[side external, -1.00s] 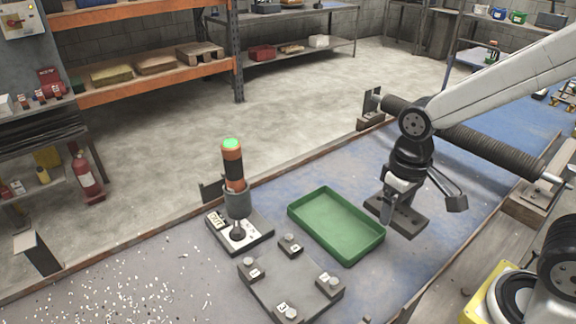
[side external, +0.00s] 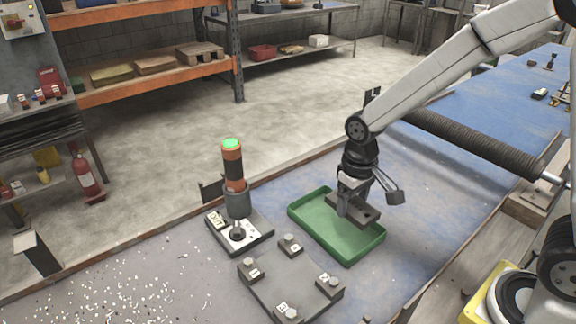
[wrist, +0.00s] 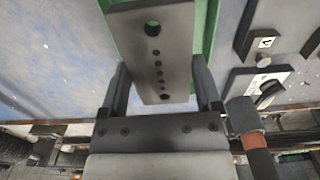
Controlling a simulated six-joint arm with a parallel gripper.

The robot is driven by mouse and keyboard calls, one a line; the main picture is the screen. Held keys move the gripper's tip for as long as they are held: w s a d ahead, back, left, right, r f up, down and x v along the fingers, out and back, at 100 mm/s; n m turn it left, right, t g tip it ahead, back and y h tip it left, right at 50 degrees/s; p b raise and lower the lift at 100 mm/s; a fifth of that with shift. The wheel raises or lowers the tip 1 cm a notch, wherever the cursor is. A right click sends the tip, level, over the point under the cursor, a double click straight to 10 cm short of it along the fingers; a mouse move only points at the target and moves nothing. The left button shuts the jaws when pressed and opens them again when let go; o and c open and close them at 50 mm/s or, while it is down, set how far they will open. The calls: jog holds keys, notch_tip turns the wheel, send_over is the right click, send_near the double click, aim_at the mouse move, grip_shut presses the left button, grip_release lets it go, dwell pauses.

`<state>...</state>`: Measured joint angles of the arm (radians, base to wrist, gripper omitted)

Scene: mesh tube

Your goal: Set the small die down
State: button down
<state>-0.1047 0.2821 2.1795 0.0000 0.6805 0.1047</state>
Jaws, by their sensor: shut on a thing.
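The small die, a dark grey plate with a row of holes (side external: 368,214), is held by my gripper (side external: 352,206) over the green tray (side external: 352,257). In the wrist view the die (wrist: 180,22) lies between the two fingers of my gripper (wrist: 162,88), which are shut on its sides. It extends away from the fingers, with green of the tray (wrist: 213,22) showing along its edges. In the side view the die looks about level and covers part of the tray's right side. I cannot tell its exact height above the tray floor.
Left of the tray stands a lever box (side external: 240,238) beside an orange and black post with a green top (side external: 232,165). In front is a grey plate (side external: 285,288) with several lettered blocks. A dark ribbed roller (side external: 475,145) lies behind. The blue bench (side external: 425,240) is clear right of the tray.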

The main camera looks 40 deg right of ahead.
aim_at(334, 226)
jog(key=shift+w+a+f, duration=0.15)
jog(key=shift+w+f, duration=1.55)
jog(key=shift+f, duration=0.2)
jog(key=shift+f, duration=0.1)
jog(key=shift+w+f, duration=0.25)
jog(key=shift+f, duration=1.5)
jog(key=shift+f, duration=0.15)
grip_release()
notch_tip(334, 226, up, 12)
